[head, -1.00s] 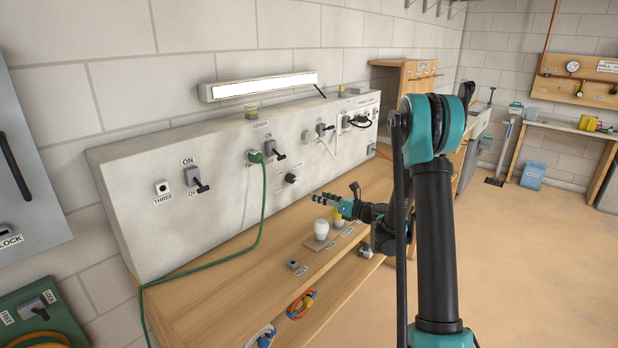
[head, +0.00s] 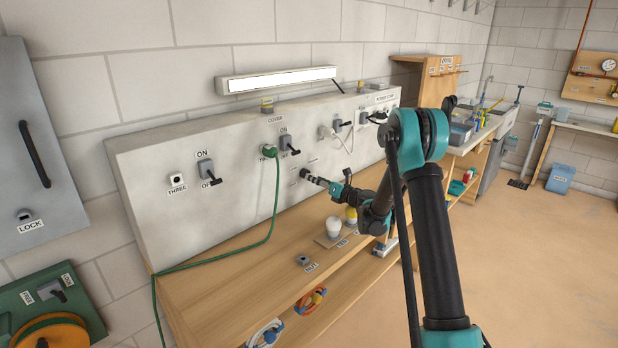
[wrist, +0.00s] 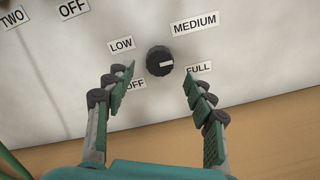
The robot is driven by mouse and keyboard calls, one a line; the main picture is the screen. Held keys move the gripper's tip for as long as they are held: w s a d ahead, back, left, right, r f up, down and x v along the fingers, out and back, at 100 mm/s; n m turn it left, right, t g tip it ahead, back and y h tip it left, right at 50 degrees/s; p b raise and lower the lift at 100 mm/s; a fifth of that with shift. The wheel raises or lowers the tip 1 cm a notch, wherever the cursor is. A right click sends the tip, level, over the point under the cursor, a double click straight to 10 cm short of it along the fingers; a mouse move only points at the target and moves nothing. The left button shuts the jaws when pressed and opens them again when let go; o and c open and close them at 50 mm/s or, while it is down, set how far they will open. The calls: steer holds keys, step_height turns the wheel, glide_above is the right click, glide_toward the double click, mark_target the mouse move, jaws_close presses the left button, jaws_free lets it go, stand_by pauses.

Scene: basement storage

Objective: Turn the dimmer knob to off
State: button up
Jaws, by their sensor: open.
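The dimmer knob (wrist: 160,61) is a round black knob with a white mark, on the pale panel (wrist: 110,20) in the wrist view. Its mark points right, toward the FULL side. Labels LOW, MEDIUM, FULL (wrist: 199,68) and a partly covered OFF (wrist: 135,84) surround it. My gripper (wrist: 160,88) is open, its two green-padded fingers to the left and right of the knob and slightly below it in the picture, with no visible contact. In the head view my gripper (head: 318,181) is close to the panel and hides the knob.
A green plug and cable (head: 270,152) hang from the panel left of my gripper. A switch (head: 288,144) is above it. A white bulb (head: 333,226) stands on the wooden bench (head: 230,290) below. The bench's front left is mostly clear.

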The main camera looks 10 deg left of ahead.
mark_target(305, 174)
steer(key=shift+x, duration=2.3)
steer(key=c, duration=1.2)
